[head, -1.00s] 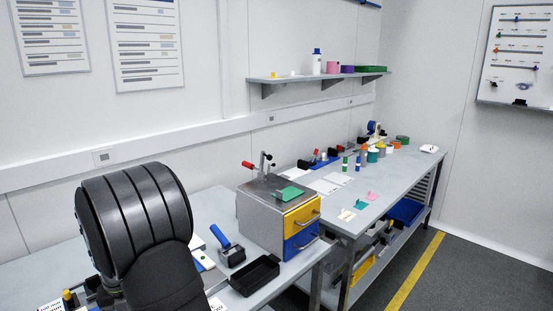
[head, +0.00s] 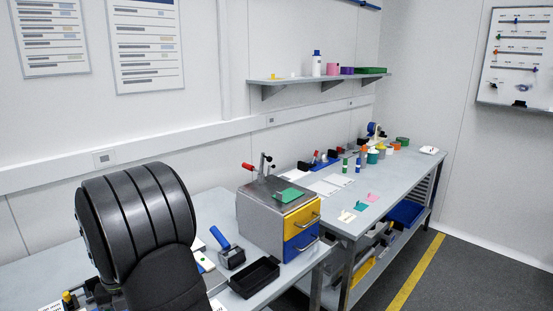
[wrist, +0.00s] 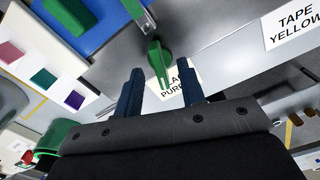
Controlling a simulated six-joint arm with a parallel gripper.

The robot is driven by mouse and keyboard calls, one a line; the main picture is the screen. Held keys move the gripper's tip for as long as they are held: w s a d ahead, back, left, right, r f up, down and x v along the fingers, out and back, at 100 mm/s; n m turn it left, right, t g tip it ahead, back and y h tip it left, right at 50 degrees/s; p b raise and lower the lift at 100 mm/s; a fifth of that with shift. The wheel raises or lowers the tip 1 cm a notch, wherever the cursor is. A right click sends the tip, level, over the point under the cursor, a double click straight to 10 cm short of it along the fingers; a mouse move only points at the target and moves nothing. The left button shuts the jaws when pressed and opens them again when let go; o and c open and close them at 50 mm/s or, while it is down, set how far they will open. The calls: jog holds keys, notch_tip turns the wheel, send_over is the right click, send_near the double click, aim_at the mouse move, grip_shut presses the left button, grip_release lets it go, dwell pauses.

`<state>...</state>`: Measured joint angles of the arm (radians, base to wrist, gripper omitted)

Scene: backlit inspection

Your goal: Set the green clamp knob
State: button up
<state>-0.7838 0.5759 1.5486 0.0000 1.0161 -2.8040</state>
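The green clamp knob (wrist: 157,58) shows near the top middle of the wrist view, with a rounded head and a narrow tail pointing down toward my gripper. My gripper (wrist: 161,68) is open, its two dark blue fingers apart. The knob's tail lies between the fingertips in the picture; I cannot tell the gap in depth, and no contact shows. A white label (wrist: 180,83), partly covered by the knob and a finger, lies behind. In the head view my arm hides the gripper, and I cannot make out the knob there.
In the wrist view, a white strip with coloured squares (wrist: 43,78) is at left and a "TAPE YELLOW" label (wrist: 294,26) at upper right. In the head view, a black tray (head: 255,277), a blue-handled tool (head: 228,250) and a drawer box (head: 262,228) stand right of my arm.

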jog(key=shift+r, duration=2.8)
notch_tip(320, 180, down, 7)
jog(key=shift+f, duration=0.1)
jog(key=shift+r, duration=0.2)
